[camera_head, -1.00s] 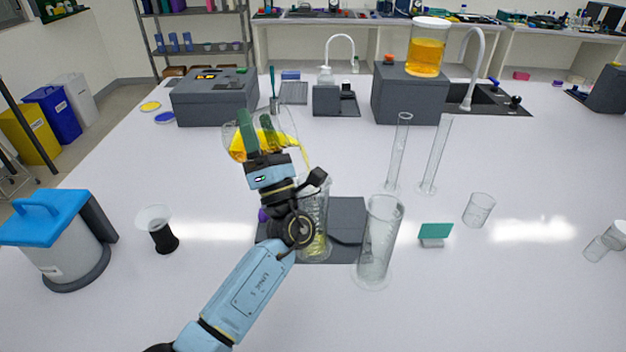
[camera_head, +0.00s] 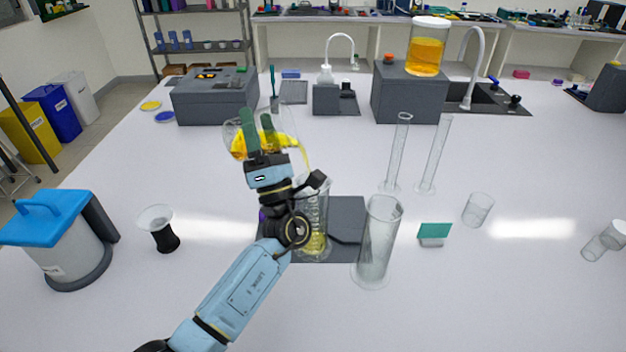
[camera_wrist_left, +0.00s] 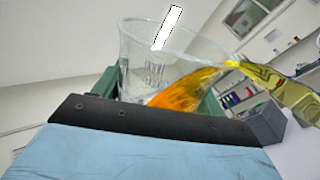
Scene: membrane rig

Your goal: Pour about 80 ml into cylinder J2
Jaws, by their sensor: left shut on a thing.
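My left gripper (camera_head: 259,125) is shut on a clear glass beaker (camera_head: 284,126) and holds it tilted to the right above the table. Yellow-orange liquid lies along the beaker's lower side, and a thin stream (camera_head: 305,158) runs from its lip. The stream falls toward a graduated glass cylinder (camera_head: 316,215) on a dark grey mat, partly hidden by my arm. Yellow liquid (camera_head: 314,244) stands in this cylinder's bottom. I cannot read whether it is J2. The left wrist view shows the beaker (camera_wrist_left: 150,55) with orange liquid at its lip. My right gripper is out of view.
An empty-looking wide cylinder (camera_head: 378,245) stands close right of the dark mat (camera_head: 345,212). Two slim cylinders (camera_head: 397,155) (camera_head: 435,155) stand behind it. A black-based glass (camera_head: 165,238) stands left.

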